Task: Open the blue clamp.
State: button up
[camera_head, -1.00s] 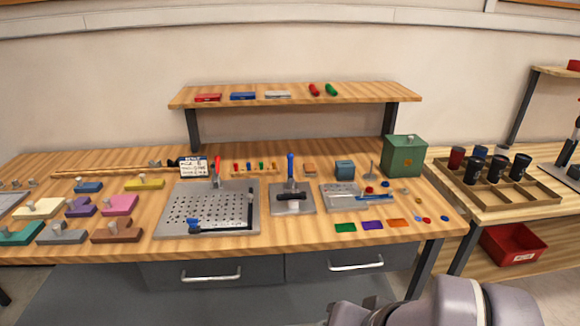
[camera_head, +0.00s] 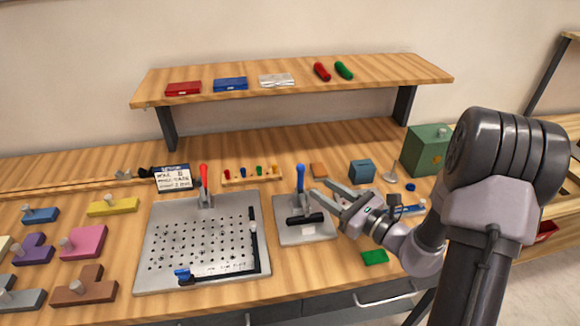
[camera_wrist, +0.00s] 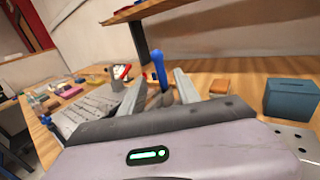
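The blue clamp (camera_head: 300,178) stands on a small grey plate (camera_head: 290,236) in the middle of the bench, its blue handle pointing up. A black bar lies across the front of the plate. My gripper (camera_head: 321,189) is just right of the blue handle in the head view, with its fingers apart and nothing between them. In the wrist view, the blue handle (camera_wrist: 159,68) shows upright beyond and between the two open fingers (camera_wrist: 155,92). The clamp's lower part is partly hidden by a finger there. I cannot see any contact.
A red-handled clamp (camera_head: 204,180) stands on the large perforated plate (camera_head: 165,225) to the left. A blue box (camera_head: 362,171) and an orange block (camera_head: 319,170) sit behind my gripper, with a green box (camera_head: 425,150) to the right. A shelf (camera_head: 290,80) overhangs the back.

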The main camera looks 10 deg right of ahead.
aim_at(300, 180)
jog(key=b+x, duration=0.2)
jog(key=x, duration=1)
grip_shut()
jog(key=shift+s, duration=0.1)
dwell(0.8)
